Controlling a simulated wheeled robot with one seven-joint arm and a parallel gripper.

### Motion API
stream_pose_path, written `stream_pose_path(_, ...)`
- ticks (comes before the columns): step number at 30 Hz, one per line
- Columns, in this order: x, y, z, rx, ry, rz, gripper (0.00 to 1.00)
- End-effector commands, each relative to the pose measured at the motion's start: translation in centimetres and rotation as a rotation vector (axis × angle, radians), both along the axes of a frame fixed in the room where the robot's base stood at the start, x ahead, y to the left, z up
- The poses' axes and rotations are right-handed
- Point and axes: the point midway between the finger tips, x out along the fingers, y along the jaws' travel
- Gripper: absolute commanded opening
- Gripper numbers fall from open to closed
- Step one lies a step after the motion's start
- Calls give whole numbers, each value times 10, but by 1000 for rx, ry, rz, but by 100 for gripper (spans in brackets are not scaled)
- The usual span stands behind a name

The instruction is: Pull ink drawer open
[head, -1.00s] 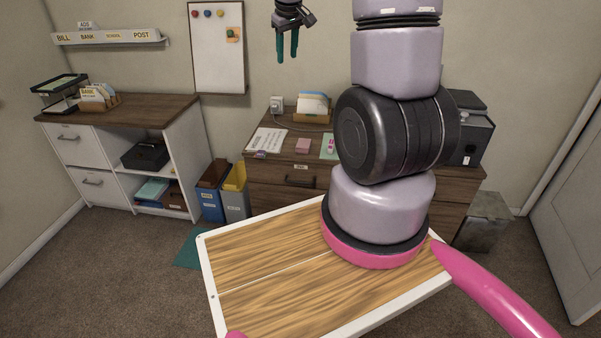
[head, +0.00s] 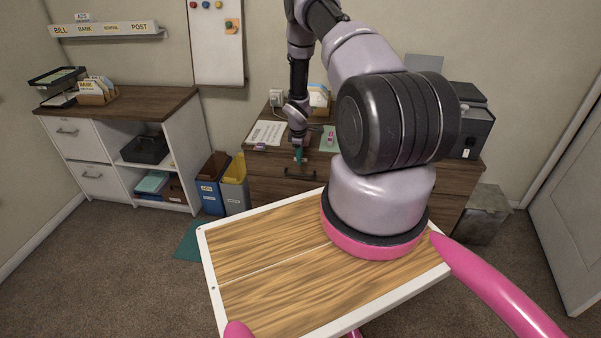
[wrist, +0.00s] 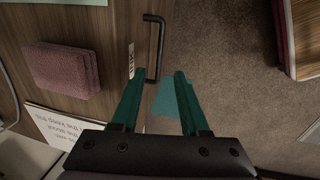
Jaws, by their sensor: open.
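The desk drawer (head: 264,167) has a dark wood front and looks closed, flush with the desk. Its black bar handle (head: 300,173) also shows in the wrist view (wrist: 155,48), just beyond my fingertips. A small white label (wrist: 131,60), too small to read, sits beside the handle. My gripper (head: 298,158) points down just above the handle in the head view. In the wrist view, its two teal fingers (wrist: 157,74) are open and empty, with the near end of the handle between their line of reach. I cannot tell whether they touch it.
The desktop holds a pink block (wrist: 60,68), a printed sheet (head: 266,134) and a grey machine (head: 470,125). Blue (head: 210,185) and yellow-topped (head: 235,180) bins stand left of the desk. A teal mat (head: 190,243) lies on the open carpet.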

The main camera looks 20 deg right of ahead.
Motion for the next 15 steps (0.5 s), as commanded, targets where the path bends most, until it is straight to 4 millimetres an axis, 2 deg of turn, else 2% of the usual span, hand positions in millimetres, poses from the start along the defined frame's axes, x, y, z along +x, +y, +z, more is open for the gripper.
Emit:
stream_pose_path(9, 7, -6, -55, 1, 2, -2, 45)
stream_pose_path(15, 13, -9, -86, 0, 1, -4, 45)
